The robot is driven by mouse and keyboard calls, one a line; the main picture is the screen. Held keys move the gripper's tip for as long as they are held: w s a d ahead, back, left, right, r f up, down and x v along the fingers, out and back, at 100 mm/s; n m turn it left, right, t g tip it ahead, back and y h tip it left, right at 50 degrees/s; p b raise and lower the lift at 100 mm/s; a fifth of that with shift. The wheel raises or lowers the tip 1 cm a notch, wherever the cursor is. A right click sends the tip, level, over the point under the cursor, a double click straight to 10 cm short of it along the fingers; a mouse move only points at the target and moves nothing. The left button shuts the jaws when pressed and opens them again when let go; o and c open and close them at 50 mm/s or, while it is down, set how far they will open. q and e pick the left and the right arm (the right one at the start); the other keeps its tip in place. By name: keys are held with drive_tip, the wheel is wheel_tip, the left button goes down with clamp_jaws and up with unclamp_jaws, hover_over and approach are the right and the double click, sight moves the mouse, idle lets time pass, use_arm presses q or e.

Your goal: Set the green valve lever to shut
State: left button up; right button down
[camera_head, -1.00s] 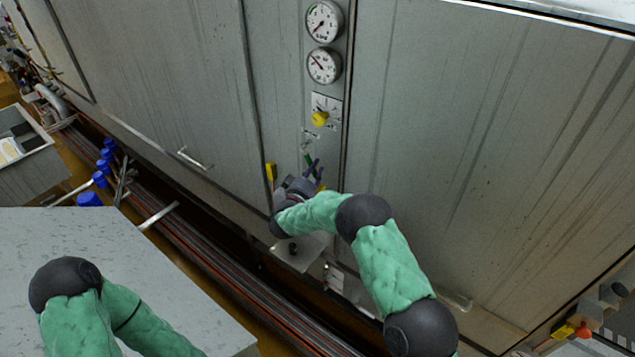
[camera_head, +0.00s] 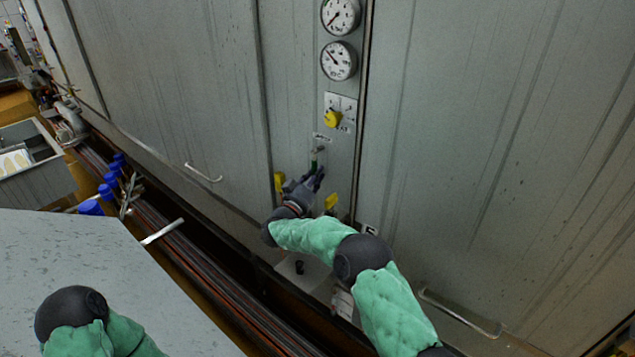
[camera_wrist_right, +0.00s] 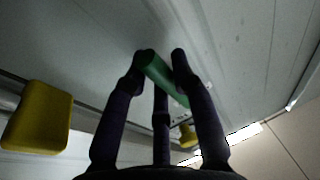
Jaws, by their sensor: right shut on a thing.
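The green valve lever (camera_head: 314,163) shows in the head view on the narrow panel strip, just above my right gripper. My right gripper (camera_head: 316,175) reaches up to it. In the right wrist view the green lever (camera_wrist_right: 162,74) lies slanted between the fingertips of my right gripper (camera_wrist_right: 163,62), which is shut on it. The lever's far end and its pivot are partly hidden by the fingers. Only the arm of my left gripper shows, at the bottom left of the head view; the gripper itself is out of view.
A yellow handle (camera_head: 279,182) sits left of my right gripper and another yellow handle (camera_head: 331,202) right of it. A yellow knob (camera_head: 333,118) and two gauges (camera_head: 339,60) are above. A grey table (camera_head: 90,270) fills the lower left.

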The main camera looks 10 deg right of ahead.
idle(0.4)
drive_tip(key=c, duration=1)
unclamp_jaws()
drive_tip(key=shift+w+a, duration=0.1)
drive_tip(key=v, duration=1.2)
drive_tip(key=shift+f, duration=0.15)
